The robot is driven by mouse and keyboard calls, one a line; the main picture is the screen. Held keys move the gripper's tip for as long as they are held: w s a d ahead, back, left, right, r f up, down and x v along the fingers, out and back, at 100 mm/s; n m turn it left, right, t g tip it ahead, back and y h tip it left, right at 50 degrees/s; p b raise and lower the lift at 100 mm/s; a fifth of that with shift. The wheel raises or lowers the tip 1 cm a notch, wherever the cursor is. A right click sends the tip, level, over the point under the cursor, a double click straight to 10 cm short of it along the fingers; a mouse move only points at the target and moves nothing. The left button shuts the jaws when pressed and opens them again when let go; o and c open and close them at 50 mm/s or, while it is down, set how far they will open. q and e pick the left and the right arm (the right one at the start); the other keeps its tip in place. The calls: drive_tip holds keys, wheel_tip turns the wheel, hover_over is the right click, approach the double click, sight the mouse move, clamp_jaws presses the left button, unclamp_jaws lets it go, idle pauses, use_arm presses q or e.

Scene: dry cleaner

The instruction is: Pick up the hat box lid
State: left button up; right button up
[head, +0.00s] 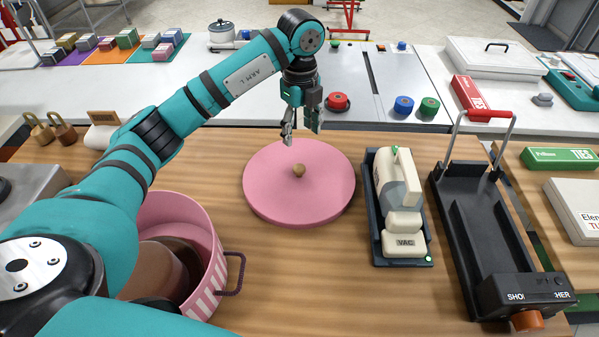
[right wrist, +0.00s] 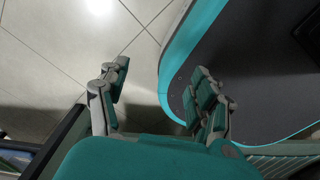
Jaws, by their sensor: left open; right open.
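The hat box lid (head: 270,200) is a round pink disc with a small brown knob (head: 298,170) at its centre. It lies flat on the wooden counter in the middle of the head view. My left gripper (head: 302,132) is open and empty, pointing down above the lid's far edge, beyond the knob. The pink hat box (head: 212,262) stands open at the lower left with a brown hat (head: 160,270) inside, partly hidden by my left arm. My right gripper (right wrist: 158,100) shows open and empty in the right wrist view, over the tiled floor and beside my base.
A dark tray with a cream vacuum (head: 400,190) stands just right of the lid. A long black shoe machine (head: 480,220) is farther right. Red, blue and green round items (head: 337,102) sit on the white surface behind. Bare wood lies in front of the lid.

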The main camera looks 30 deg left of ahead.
use_arm(q)
hover_over(299, 167)
wheel_tip(299, 167, down, 7)
drive_tip(key=shift+w+r+p, duration=0.15)
drive_tip(key=shift+r+p, duration=0.05)
drive_tip(key=shift+p, duration=0.2)
drive_tip(key=shift+f, duration=0.85)
drive_tip(key=f, duration=0.1)
drive_tip(key=f+p, duration=0.1)
drive_tip(key=f, duration=0.1)
drive_tip(key=shift+s+f, duration=0.2)
drive_tip(key=shift+f, duration=0.5)
use_arm(e)
drive_tip(key=shift+w+a+r, duration=0.25)
drive_tip(key=shift+w+r, duration=0.05)
drive_tip(key=shift+r, duration=0.35)
drive_tip(key=shift+w+a+r, duration=0.2)
drive_tip(key=shift+w+r, duration=0.05)
drive_tip(key=shift+r, duration=0.35)
use_arm(q)
clamp_jaws()
use_arm(e)
drive_tip(key=shift+d, duration=0.3)
